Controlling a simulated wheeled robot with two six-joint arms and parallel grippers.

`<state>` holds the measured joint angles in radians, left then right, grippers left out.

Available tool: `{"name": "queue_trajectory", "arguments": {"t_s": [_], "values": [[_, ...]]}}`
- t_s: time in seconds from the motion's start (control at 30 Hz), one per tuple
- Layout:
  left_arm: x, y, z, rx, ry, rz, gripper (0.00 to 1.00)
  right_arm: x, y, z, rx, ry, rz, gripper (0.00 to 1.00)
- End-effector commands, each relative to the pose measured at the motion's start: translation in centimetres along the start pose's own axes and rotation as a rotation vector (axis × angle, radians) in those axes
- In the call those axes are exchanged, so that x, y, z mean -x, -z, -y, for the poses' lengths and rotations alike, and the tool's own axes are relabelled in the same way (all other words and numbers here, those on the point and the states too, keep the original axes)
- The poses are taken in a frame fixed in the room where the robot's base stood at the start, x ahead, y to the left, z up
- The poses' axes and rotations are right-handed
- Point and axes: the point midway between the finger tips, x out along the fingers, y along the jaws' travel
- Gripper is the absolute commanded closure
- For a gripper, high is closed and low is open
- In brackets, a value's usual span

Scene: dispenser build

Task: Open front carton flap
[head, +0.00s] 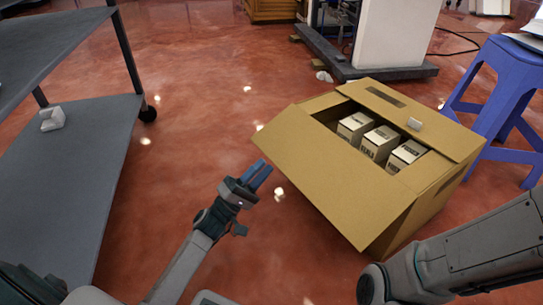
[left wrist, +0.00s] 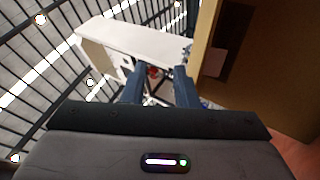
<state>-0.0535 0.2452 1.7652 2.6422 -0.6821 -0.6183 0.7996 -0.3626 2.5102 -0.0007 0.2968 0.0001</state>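The brown carton (head: 430,205) stands on the red floor at the right of the head view. Its front flap (head: 335,180) is folded outward and slopes down toward me, leaving the top partly open. The back flap (head: 400,108) still covers part of the opening. Three small labelled boxes (head: 380,142) show inside. My left gripper (head: 261,174) is just left of the front flap, apart from it in the picture and holding nothing. In the left wrist view its two blue fingers (left wrist: 159,85) are apart, with brown cardboard (left wrist: 265,60) at the right. My right gripper is not in view.
A grey shelf cart (head: 75,170) stands at the left. A blue stool (head: 495,95) is right of the carton, close to it. A white column on a dark base (head: 385,72) stands behind. Open floor (head: 205,120) lies between cart and carton.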

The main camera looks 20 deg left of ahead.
Motion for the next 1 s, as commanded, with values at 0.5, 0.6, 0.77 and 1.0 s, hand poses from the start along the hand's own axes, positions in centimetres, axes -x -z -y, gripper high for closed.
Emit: {"name": "queue_trajectory", "arguments": {"t_s": [0.5,0.6,0.77,1.0], "values": [[5.5,0.0,0.0,-0.001,-0.002,0.002,0.74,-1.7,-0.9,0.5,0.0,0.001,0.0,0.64],[5.5,0.0,0.0,-0.001,-0.001,0.002,0.74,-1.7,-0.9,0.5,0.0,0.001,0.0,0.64],[5.5,-0.1,0.3,-0.003,0.015,0.001,0.52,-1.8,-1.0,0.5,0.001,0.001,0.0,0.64],[7.1,0.2,5.3,-0.085,0.323,-0.023,0.42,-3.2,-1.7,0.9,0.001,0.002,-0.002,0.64]]}}
